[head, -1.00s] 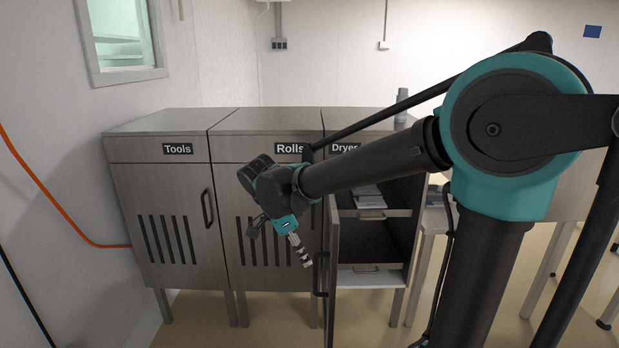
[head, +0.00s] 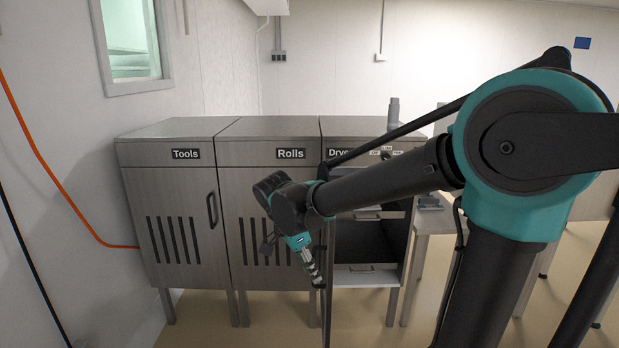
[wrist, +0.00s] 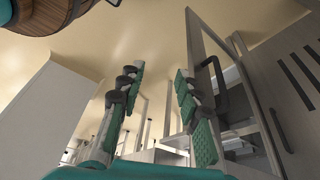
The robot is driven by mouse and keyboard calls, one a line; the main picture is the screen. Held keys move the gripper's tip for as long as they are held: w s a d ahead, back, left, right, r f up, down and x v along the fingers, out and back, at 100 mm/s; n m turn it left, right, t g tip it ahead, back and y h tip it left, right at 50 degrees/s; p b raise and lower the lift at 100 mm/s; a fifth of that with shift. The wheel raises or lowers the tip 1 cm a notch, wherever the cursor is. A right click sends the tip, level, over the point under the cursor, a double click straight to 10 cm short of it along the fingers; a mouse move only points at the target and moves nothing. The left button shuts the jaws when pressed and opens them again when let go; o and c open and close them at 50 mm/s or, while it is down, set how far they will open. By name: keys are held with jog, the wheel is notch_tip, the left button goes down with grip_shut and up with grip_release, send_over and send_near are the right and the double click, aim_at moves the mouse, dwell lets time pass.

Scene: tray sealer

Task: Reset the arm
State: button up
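My gripper (head: 314,272) hangs at the end of my arm, in front of the open door of the Dryer cabinet, pointing down in the head view. In the wrist view my gripper (wrist: 160,90) has its two green-padded fingers spread apart with nothing between them. The open cabinet door (wrist: 208,60) with its dark handle (wrist: 219,88) is just right of the fingers in the wrist view, and I see no contact with it. In the head view the door is seen nearly edge-on, partly behind my gripper.
The Tools cabinet (head: 170,240) and Rolls cabinet (head: 262,230) are shut, left of the open Dryer cabinet (head: 366,126). The Dryer cabinet shows pull-out shelves inside. A table (head: 437,218) stands to its right. A wooden barrel-like object (wrist: 45,14) shows in the wrist view.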

jog(key=s+d+f+n+t+y, duration=0.1)
jog(key=s+d+f+n, duration=0.3)
jog(key=d, duration=0.5)
jog(key=s+d+f+n+t+y, duration=0.1)
jog(key=s+d+f+n, duration=0.3)
jog(key=d+f+n, duration=0.4)
jog(key=shift+s+d+n+t+y, duration=0.25)
jog(key=shift+d+n+t+y, duration=0.15)
jog(key=shift+d+y, duration=0.55)
